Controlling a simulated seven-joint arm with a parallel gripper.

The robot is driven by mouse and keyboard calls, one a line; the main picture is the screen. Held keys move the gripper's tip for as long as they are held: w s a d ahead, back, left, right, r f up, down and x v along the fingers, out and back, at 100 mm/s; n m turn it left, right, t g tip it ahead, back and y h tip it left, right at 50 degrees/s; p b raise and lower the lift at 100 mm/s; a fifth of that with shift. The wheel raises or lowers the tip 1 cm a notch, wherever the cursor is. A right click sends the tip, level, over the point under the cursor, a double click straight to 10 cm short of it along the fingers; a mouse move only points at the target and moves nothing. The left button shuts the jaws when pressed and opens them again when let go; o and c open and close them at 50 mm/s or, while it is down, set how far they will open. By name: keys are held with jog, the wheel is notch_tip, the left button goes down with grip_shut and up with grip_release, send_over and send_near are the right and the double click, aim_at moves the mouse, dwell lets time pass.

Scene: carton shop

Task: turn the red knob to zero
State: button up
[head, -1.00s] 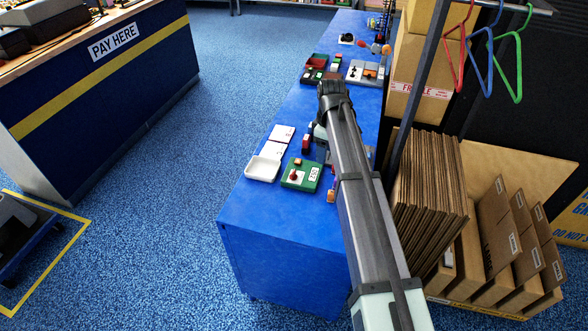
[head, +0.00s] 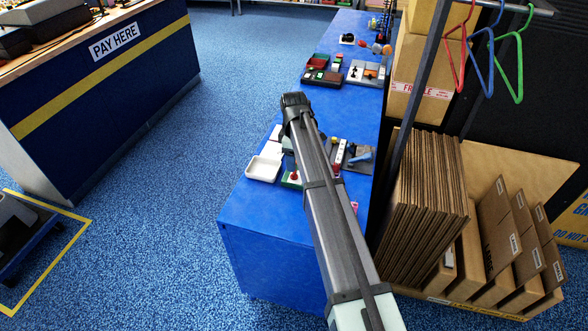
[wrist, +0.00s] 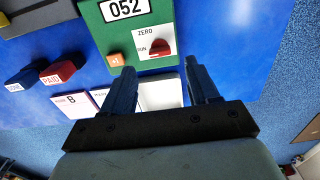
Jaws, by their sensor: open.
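The green counter box (wrist: 105,30) shows 052 in the wrist view. Its red knob (wrist: 158,47) sits on a white plate marked ZERO and RUN. A pale mark shows at the knob's lower edge near RUN; I cannot tell its exact angle. My gripper (wrist: 160,68) is open and empty, its two dark fingers apart, with the knob just beyond the gap between the tips. In the head view my arm partly hides the green box (head: 291,181) and the red knob (head: 295,175) shows beside it. Contact with the knob is not visible.
An orange +1 button (wrist: 116,60) is on the box left of the knob. A blue block (wrist: 25,78), a red block (wrist: 58,72) and a card (wrist: 75,103) lie to the left. A white tray (head: 263,169) is beside the box. The blue table front (head: 265,215) is clear.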

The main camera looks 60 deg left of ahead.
aim_at(294, 175)
jog(key=shift+f, duration=2.6)
jog(key=shift+c, duration=0.3)
jog(key=c, duration=1)
jog(key=m, duration=1.1)
jog(key=shift+m, duration=0.4)
